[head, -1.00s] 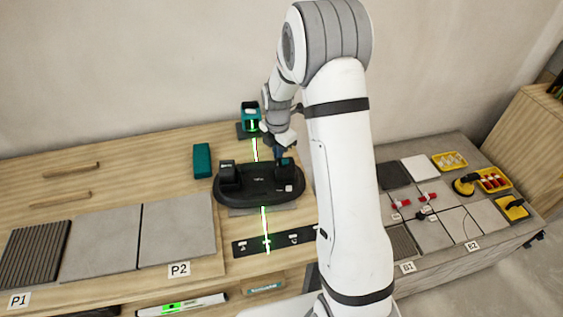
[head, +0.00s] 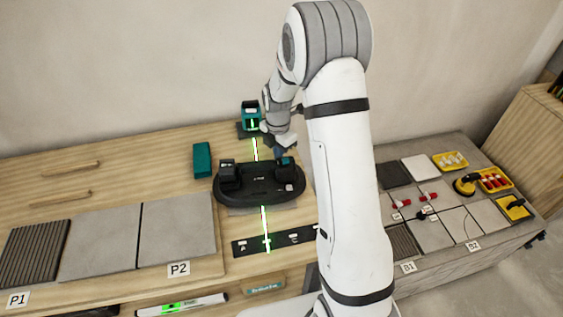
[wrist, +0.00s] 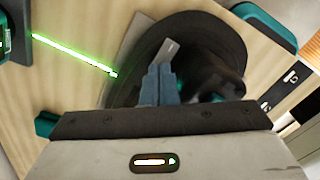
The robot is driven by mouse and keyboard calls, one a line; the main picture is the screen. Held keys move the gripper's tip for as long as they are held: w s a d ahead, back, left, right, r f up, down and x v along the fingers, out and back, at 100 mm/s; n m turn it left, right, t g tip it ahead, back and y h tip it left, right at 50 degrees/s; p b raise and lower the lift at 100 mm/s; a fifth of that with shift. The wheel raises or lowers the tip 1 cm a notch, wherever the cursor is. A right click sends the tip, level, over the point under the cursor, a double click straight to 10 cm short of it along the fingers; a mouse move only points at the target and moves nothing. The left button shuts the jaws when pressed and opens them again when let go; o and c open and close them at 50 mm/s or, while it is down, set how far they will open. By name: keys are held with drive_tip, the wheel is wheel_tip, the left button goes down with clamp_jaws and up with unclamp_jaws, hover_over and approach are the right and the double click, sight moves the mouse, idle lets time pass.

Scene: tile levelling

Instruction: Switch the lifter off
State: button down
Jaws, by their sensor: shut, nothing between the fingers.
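The lifter (head: 258,188) is a black oval body with two upright black posts, lying on the wooden bench in the head view. A small light patch (head: 289,188) shows on its right end. In the wrist view the lifter (wrist: 225,50) fills the upper middle, partly hidden by my fingers. My gripper (head: 281,157) is at the lifter's right post. In the wrist view my gripper (wrist: 160,72) has its blue-grey fingers together with nothing between them, over the lifter, near a grey tab (wrist: 171,50). I cannot tell whether the fingertips touch it.
A green laser unit (head: 251,115) stands behind the lifter, its green line crossing the bench. A black strip (head: 285,239) lies in front. Grey tiles (head: 178,228) lie to the left. A second bench (head: 450,255) with tiles and yellow trays is at right.

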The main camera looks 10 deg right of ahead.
drive_tip(key=shift+f+b, duration=0.45)
drive_tip(key=shift+f, duration=0.2)
drive_tip(key=shift+r+p, duration=2.15)
drive_tip(key=shift+r, duration=1.45)
